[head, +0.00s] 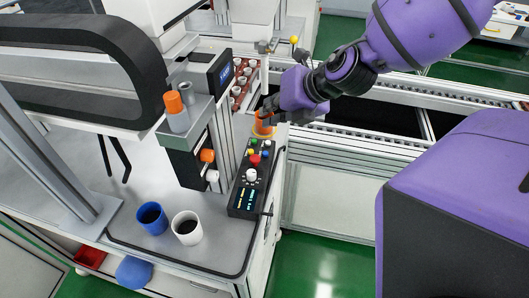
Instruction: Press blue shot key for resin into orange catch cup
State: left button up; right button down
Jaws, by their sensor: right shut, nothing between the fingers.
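The black control box (246,196) stands near the front edge of the bench, with several coloured keys, a white knob and a lit display. A small blue key (265,153) shows on its upper part, beside a red one. An orange cup (263,127) stands just behind the box; the gripper partly hides it. My right gripper (267,106) is shut and empty, over or right behind the orange cup, beyond the keys. I cannot tell whether it touches the cup. My left gripper is out of view.
A blue cup (152,219) and a white cup (187,228) with dark contents stand on the bench's front left. A dispenser with an orange-topped cylinder (176,112) and an orange knob (207,156) rises left of the control box. A conveyor (365,140) runs along the right.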

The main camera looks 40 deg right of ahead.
jog(key=b, duration=0.3)
send_over(265, 154)
jog(key=w+d, duration=0.1)
jog(key=d, duration=0.1)
notch_tip(265, 154, down, 7)
jog(key=shift+w+f, duration=0.1)
jog(key=shift+w, duration=0.05)
jog(key=shift+f, duration=0.2)
pick_arm(q)
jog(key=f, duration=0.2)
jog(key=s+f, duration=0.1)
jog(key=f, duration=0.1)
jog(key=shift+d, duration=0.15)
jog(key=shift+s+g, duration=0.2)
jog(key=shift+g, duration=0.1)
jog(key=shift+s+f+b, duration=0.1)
jog(key=shift+b, duration=0.2)
pick_arm(e)
jog(key=shift+f, duration=0.1)
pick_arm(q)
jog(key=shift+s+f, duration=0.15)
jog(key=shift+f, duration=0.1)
pick_arm(e)
jog(key=shift+f, duration=0.3)
